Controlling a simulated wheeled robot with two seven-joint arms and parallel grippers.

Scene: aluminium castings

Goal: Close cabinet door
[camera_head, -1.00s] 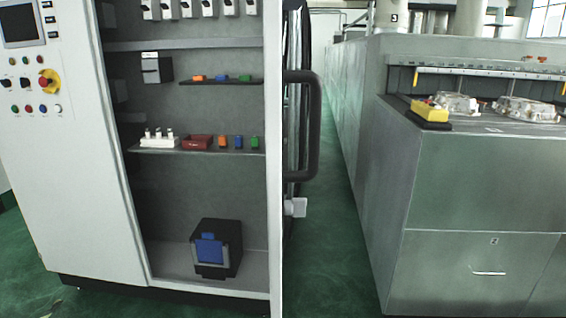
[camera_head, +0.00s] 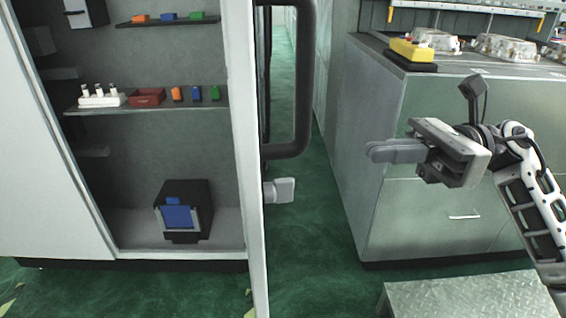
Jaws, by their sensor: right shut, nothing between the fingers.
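The white electrical cabinet (camera_head: 30,140) stands open on the left, with its shelves in plain view. Its door (camera_head: 245,150) is seen nearly edge-on, as a white vertical strip at the right of the opening. A dark bar handle (camera_head: 303,80) sticks out to the right of the door's edge. A small light grey latch piece (camera_head: 280,190) sits below the handle. My right gripper (camera_head: 372,151) is shut and empty, pointing left in front of the metal bench, to the right of the handle and apart from it. My left gripper is not in view.
Inside the cabinet, a black and blue device (camera_head: 183,212) stands on the floor and small coloured parts lie on shelves. A metal bench (camera_head: 350,150) with castings (camera_head: 510,47) and a yellow box (camera_head: 412,50) stands right. Green floor (camera_head: 310,240) lies between.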

